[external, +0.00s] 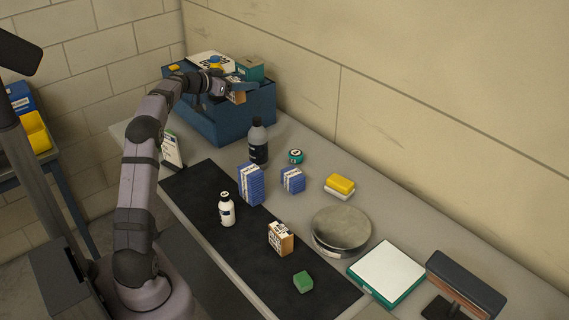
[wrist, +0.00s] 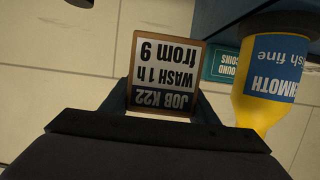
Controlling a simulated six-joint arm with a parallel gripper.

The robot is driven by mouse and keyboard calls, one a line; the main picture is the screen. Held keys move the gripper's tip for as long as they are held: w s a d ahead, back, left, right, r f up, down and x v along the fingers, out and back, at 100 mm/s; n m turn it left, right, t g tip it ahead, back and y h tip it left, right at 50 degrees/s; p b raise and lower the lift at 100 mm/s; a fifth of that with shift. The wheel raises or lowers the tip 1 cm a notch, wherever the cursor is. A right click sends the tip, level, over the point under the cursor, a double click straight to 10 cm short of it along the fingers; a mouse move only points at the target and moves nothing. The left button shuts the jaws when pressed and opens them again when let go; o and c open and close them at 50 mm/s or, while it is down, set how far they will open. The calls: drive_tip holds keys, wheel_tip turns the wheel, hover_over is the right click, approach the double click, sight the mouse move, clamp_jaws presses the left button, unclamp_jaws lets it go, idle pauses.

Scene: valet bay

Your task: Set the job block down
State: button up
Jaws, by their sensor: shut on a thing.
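In the external view my gripper (external: 234,88) is at the blue bin (external: 228,125) at the back left, and the held block (external: 237,97) shows at the bin's upper part. I cannot tell whether the block touches the bin or its contents.
A yellow bottle (wrist: 268,82) is close right of the block in the wrist view. A teal box (external: 250,68) stands in the bin. A similar labelled block (external: 281,238), white bottle (external: 227,209) and green block (external: 303,282) stand on the black mat (external: 200,188). A grey bottle (external: 258,142) stands before the bin.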

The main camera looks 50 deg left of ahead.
drive_tip(key=f, duration=1.2)
drive_tip(key=w+f+b, duration=0.1)
drive_tip(key=f, duration=0.5)
drive_tip(key=shift+a+f, duration=0.15)
drive_tip(key=shift+f, duration=0.2)
drive_tip(key=shift+f, duration=0.15)
drive_tip(key=shift+f, duration=1.75)
drive_tip(key=shift+f, duration=0.15)
drive_tip(key=o, duration=1.2)
